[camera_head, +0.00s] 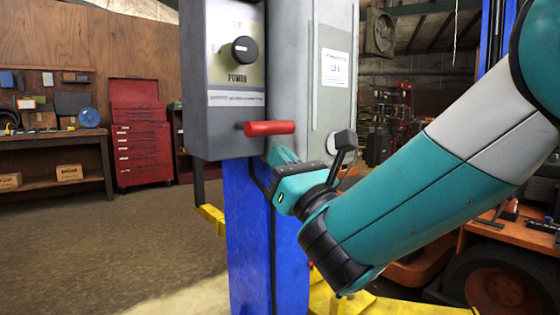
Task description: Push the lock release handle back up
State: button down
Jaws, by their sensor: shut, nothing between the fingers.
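The red lock release handle (269,128) sticks out roughly level at the lower right of the grey control box (222,110). My gripper (282,157) is just below the handle, beside the top of the blue lift post (246,235). It is shut, with nothing seen between its fingers. The fingertips are partly hidden by the gripper's own body, and I cannot tell whether they touch the handle. My arm reaches in from the right.
The control box carries a black power knob (244,50). A grey panel (330,70) with a white label stands right of it. An orange mower (500,270) is at the lower right. A red tool chest (140,135) and workbench (55,142) stand far left, with open floor before them.

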jog(key=f+b+v, duration=0.1)
jog(key=b+v, duration=0.8)
jog(key=v, duration=0.2)
jog(key=shift+w+a+f, duration=0.3)
jog(key=shift+f, duration=0.2)
